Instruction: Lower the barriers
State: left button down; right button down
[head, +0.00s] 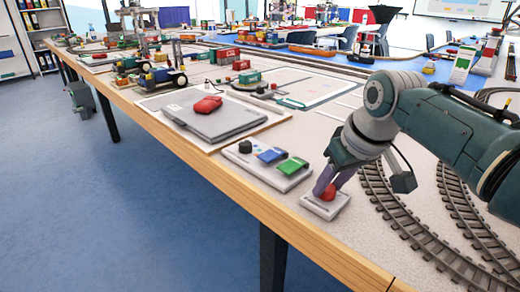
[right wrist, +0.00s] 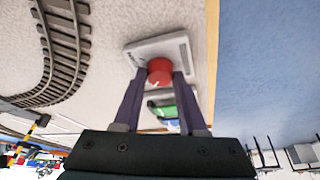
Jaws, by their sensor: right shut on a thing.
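A red round button (head: 329,192) sits on a small light grey box (head: 316,207) near the table's front edge. My right gripper (head: 325,186) reaches down to it from the right. In the right wrist view the two purple fingers of the gripper (right wrist: 159,76) are on either side of the red button (right wrist: 160,68), shut on it. The box (right wrist: 178,46) lies flat on the table. A yellow and black striped piece (right wrist: 40,121), perhaps a barrier, shows at the left of the right wrist view. My left gripper is not in view.
A control panel (head: 243,160) with a black knob, a blue switch (head: 271,155) and a green switch (head: 292,166) lies just left of the box. Curved rails (head: 384,215) run to the right. A grey flat case (head: 213,123) with a red item (head: 207,105) lies farther left.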

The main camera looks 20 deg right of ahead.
jog(key=shift+r+m+h+p, duration=0.1)
jog(key=shift+m+h+p, duration=0.2)
jog(key=shift+m+p, duration=0.6)
jog(key=shift+a+m+h+p, duration=0.15)
jog(key=shift+m+h+p, duration=0.25)
jog(key=shift+m, duration=0.3)
jog(key=shift+m+g, duration=0.3)
jog(key=shift+m, duration=0.7)
jog(key=m, duration=0.1)
jog(key=m+h, duration=0.1)
jog(key=shift+w+a+f+m+g, duration=0.1)
jog(key=shift+f+m+g, duration=0.1)
jog(key=shift+m+g, duration=0.1)
jog(key=m+h+b, duration=0.1)
jog(key=m+b, duration=0.1)
jog(key=shift+w+f+m+g, duration=0.1)
jog(key=shift+f+m+g, duration=0.05)
jog(key=shift+m+g, duration=0.2)
jog(key=m+g+b, duration=0.1)
jog(key=m+b, duration=0.2)
jog(key=b, duration=0.1)
jog(key=m+g+h+b, duration=0.1)
jog(key=m+b, duration=0.2)
jog(key=b, duration=0.1)
jog(key=shift+w, duration=0.1)
jog(key=shift+m+g+b, duration=0.35)
jog(key=shift+m+b, duration=0.4)
jog(key=shift+b, duration=0.25)
